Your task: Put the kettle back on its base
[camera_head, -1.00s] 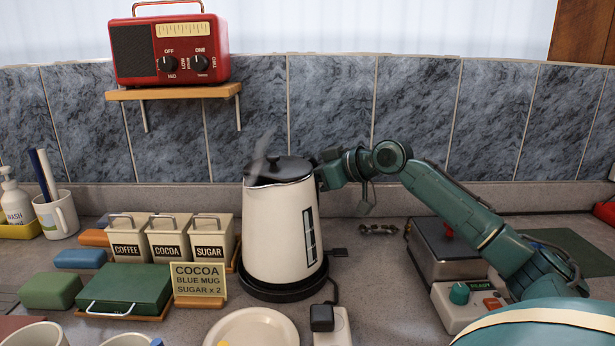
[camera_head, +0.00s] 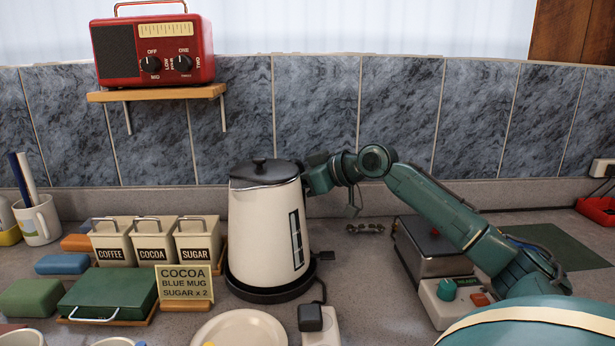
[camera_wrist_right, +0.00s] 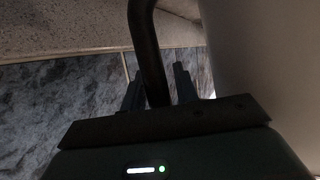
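The cream kettle (camera_head: 262,232) with a black lid stands upright at the middle of the counter in the head view. Its bottom appears seated on the round black base (camera_head: 270,294); no gap shows. My right gripper (camera_head: 312,180) is at the kettle's upper right side, at the handle. In the right wrist view the dark handle (camera_wrist_right: 146,40) passes between the two fingers of my right gripper (camera_wrist_right: 159,82). The fingers look spread, with a narrow gap beside the handle on the right. The kettle's pale wall (camera_wrist_right: 255,60) fills the right side there. My left gripper is not in view.
Coffee, cocoa and sugar canisters (camera_head: 152,242) and a cocoa note card (camera_head: 185,284) stand left of the kettle. A white plate (camera_head: 240,330) and a black plug (camera_head: 310,318) are in front. A metal box (camera_head: 430,250) and control box (camera_head: 452,300) sit right, below my arm.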

